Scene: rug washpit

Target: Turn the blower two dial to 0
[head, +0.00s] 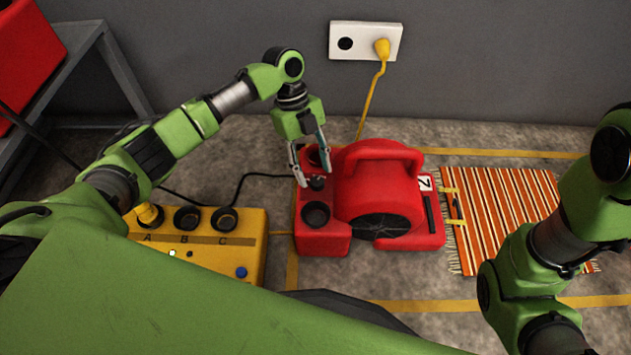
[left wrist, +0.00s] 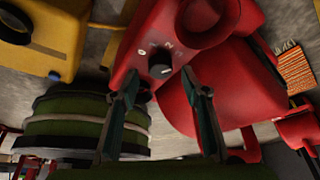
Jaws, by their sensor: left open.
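The red blower (head: 380,185), with a white tag that seems to read 2, stands on the floor at the middle of the head view. Its small black dial (left wrist: 160,65) shows in the left wrist view on the red panel, with a 0 mark to its left and other marks above. I cannot tell for sure which mark the dial points at. My left gripper (head: 313,180) points down over the panel with its fingers apart, one on each side of the dial. In the left wrist view the fingertips (left wrist: 160,75) look close to the dial, but contact is unclear.
A yellow box (head: 215,265) with sockets A, B and C stands left of the blower. A striped rug (head: 505,215) lies to the right. A yellow plug (head: 382,48) sits in the wall outlet (head: 345,43). Cables run over the floor. A grey rack (head: 85,45) stands far left.

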